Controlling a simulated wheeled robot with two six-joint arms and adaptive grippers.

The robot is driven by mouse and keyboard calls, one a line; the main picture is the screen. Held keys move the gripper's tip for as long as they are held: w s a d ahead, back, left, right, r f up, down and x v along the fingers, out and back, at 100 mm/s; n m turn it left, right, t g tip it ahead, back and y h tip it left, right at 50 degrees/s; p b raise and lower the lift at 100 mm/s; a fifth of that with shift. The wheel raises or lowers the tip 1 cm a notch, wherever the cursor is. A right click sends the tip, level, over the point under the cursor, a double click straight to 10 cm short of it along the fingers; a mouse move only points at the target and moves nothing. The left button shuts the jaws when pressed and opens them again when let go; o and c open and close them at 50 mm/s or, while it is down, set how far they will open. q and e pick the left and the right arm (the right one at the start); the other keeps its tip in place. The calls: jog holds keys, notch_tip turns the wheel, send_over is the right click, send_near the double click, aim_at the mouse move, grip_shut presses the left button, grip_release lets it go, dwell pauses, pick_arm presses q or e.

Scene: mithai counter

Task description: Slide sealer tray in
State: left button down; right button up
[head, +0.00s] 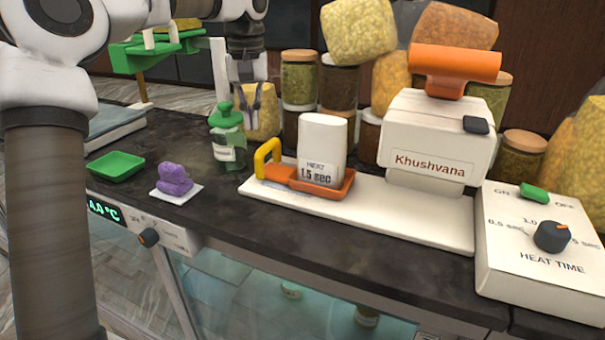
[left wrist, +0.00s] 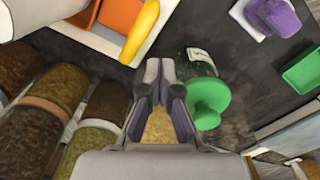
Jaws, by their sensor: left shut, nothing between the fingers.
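The orange sealer tray (head: 318,186) has a yellow handle (head: 267,158) at its left end and rests on the sealer's long white base (head: 390,214). A white block labelled "HEAT 1.5 sec" (head: 322,140) stands upright on it. The tray is left of the white sealer body (head: 436,135), apart from it. My left gripper (head: 256,103) is shut and empty, pointing down behind the green-lidded jar (head: 228,140), left of and beyond the handle. In the left wrist view, the shut fingers (left wrist: 160,72) are beside that jar, with the handle (left wrist: 142,32) above. My right gripper is out of view.
A control box (head: 535,265) with a heat-time knob stands at the right. A green dish (head: 116,166) and a purple figure (head: 174,178) on a white square are at the left. Several filled jars (head: 299,80) and yellow bags line the back. Dark counter shows left of the base.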

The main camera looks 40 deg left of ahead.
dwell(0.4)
pick_arm(q)
jog(key=shift+f+b, duration=1.85)
jog(key=shift+f, duration=1.3)
